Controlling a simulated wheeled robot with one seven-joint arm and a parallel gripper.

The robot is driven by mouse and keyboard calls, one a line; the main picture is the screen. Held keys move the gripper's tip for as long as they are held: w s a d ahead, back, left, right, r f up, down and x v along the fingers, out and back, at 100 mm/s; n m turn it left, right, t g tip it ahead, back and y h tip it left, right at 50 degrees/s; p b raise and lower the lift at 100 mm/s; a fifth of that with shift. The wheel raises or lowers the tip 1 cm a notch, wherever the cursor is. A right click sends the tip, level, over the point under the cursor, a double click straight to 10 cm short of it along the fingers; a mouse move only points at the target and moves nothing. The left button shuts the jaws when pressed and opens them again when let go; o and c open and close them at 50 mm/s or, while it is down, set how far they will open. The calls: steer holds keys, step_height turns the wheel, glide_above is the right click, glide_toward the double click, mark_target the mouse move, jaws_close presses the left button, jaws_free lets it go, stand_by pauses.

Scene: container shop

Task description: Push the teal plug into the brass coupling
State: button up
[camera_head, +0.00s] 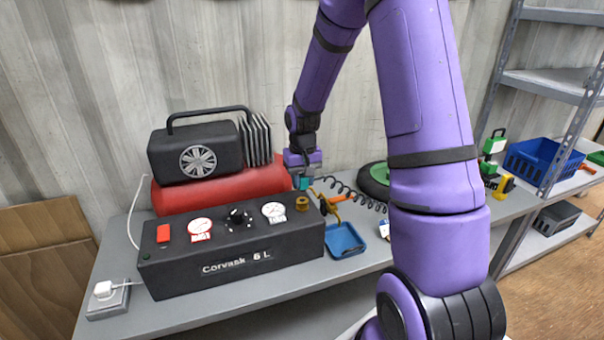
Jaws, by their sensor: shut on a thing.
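The teal plug (303,183) is held below my gripper (302,174), which points down and is shut on it. The brass coupling (302,203) stands on the top face of the black compressor panel box (235,256), near its right end. The plug is just above and behind the coupling in the picture. Whether the two touch cannot be told from this view. The fingertips are small and partly hidden here.
A red tank with a black motor (196,158) stands behind the box. A coiled black hose, a brass-coloured fitting and a blue tray (344,240) lie to the right. A white plug and socket (106,296) sit at the left. Shelving (550,85) stands at right.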

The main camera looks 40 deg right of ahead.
mark_target(302, 191)
steer(key=shift+f, duration=1.45)
steer(key=shift+f, duration=0.6)
stand_by(1.2)
steer(key=o, duration=0.9)
steer(key=shift+o, duration=0.2)
step_height(302, 191, up, 11)
steer(key=shift+f, duration=0.1)
